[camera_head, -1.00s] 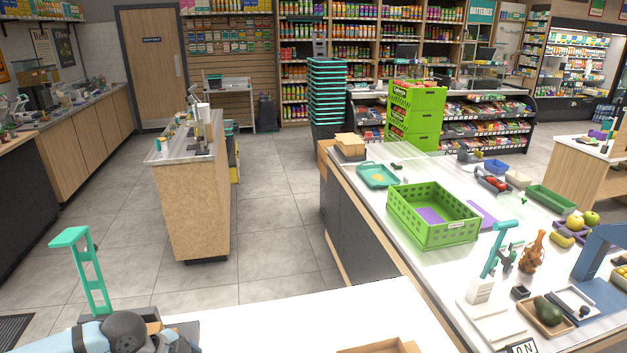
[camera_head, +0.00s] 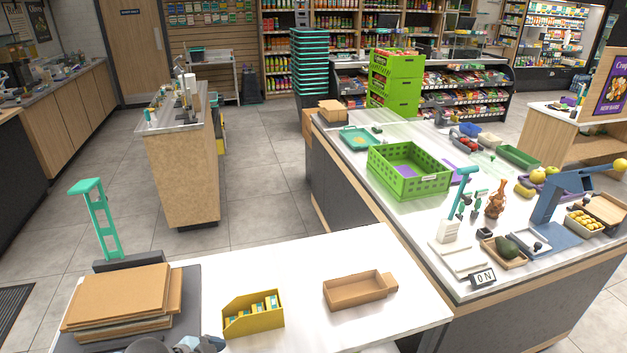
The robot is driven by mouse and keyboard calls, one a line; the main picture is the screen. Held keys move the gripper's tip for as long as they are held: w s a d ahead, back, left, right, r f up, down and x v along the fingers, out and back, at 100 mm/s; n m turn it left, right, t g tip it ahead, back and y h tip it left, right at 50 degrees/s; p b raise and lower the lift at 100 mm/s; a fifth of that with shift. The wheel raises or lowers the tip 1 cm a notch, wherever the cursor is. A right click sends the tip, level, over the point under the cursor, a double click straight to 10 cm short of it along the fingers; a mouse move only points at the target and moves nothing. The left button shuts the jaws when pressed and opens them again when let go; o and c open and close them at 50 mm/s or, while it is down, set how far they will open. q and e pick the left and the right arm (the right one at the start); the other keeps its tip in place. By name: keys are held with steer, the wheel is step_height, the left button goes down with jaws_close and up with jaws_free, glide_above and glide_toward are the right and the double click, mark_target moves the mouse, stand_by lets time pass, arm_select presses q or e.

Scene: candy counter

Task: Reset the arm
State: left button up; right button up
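Only a small dark and pale piece of what looks like my arm (camera_head: 180,345) shows at the bottom edge, left of the middle, in front of the near counter. It is cut off by the frame, and no fingertips show on it. Neither my left nor my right gripper can be seen.
The near white counter (camera_head: 370,257) holds stacked cardboard sheets (camera_head: 118,292), a yellow box of small packets (camera_head: 252,314), an open cardboard tray (camera_head: 356,290) and a green upright stand (camera_head: 102,218). The right counter has a green crate (camera_head: 408,172) and a blue stand (camera_head: 548,200).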

arm_select(q)
steer(key=s+f+n+t+y, duration=0.2)
steer(key=s+f+n+t, duration=0.1)
steer(key=s, duration=0.4)
steer(key=s+a+f+n+t+y, duration=0.1)
steer(key=s+f+n+t+y, duration=0.1)
steer(key=s+f+n, duration=0.4)
steer(key=shift+s+f+n+t, duration=0.2)
steer(key=shift+s+n+t, duration=0.2)
steer(key=shift+s+t, duration=0.45)
steer(key=shift+s+a+f, duration=0.1)
steer(key=shift+a, duration=0.15)
steer(key=shift+c, duration=0.3)
